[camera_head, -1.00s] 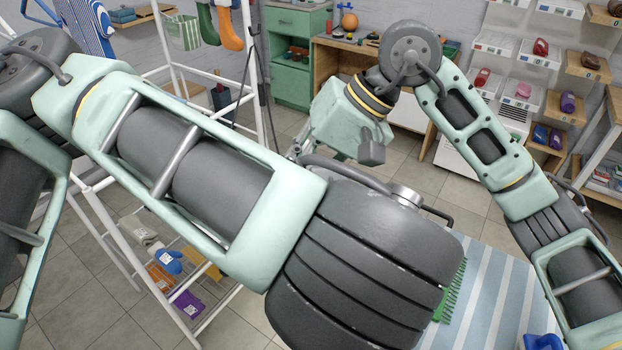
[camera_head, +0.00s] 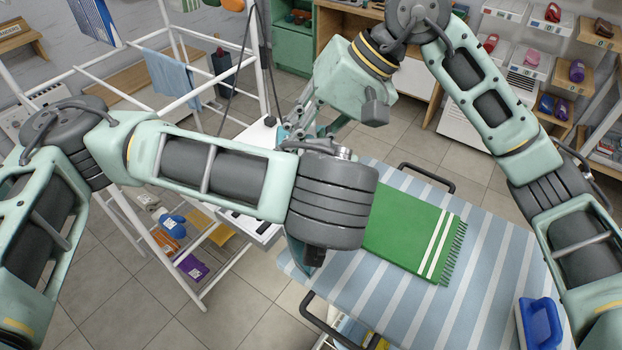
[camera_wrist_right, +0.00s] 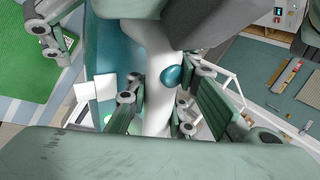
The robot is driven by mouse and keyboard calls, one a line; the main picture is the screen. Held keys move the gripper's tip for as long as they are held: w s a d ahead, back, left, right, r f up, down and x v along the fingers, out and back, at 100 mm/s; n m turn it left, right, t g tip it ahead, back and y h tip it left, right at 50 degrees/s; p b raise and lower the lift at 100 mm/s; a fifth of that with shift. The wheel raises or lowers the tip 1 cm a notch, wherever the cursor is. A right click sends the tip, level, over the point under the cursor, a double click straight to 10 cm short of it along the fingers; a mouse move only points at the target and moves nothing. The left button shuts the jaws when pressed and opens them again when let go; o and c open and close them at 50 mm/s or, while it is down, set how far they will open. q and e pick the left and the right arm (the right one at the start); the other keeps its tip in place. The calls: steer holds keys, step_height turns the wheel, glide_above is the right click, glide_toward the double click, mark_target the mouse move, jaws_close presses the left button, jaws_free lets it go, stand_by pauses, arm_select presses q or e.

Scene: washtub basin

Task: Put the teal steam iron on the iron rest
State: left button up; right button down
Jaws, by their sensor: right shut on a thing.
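The teal steam iron (camera_head: 306,250) is mostly hidden behind my left wrist in the head view; a dark teal part shows below it. In the right wrist view its teal body (camera_wrist_right: 107,55) and white handle (camera_wrist_right: 158,95) show close up. My right gripper (camera_wrist_right: 158,103) is shut on the handle, a finger on each side; in the head view it (camera_head: 300,130) is partly covered by the left arm. My left gripper's fingers are hidden behind its wrist in the head view. A white slotted platform (camera_head: 250,225) at the board's left end appears to be the iron rest, largely covered.
A white drying rack (camera_head: 150,215) stands left. The board's right middle is clear.

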arm_select(q)
steer(key=shift+c, duration=0.5)
arm_select(e)
steer(key=shift+r, duration=0.15)
arm_select(q)
steer(key=c, duration=2)
arm_select(e)
steer(key=shift+a, duration=0.15)
arm_select(q)
steer(key=shift+w+d+r, duration=0.1)
steer(key=shift+r, duration=0.05)
steer(key=shift+c, duration=0.6)
arm_select(e)
steer(key=c, duration=2.2)
jaws_free()
steer(key=shift+r, duration=0.1)
steer(key=o, duration=0.7)
steer(key=shift+o, duration=0.2)
steer(key=shift+f, duration=0.2)
steer(key=shift+d+r, duration=0.1)
steer(key=shift+d, duration=0.1)
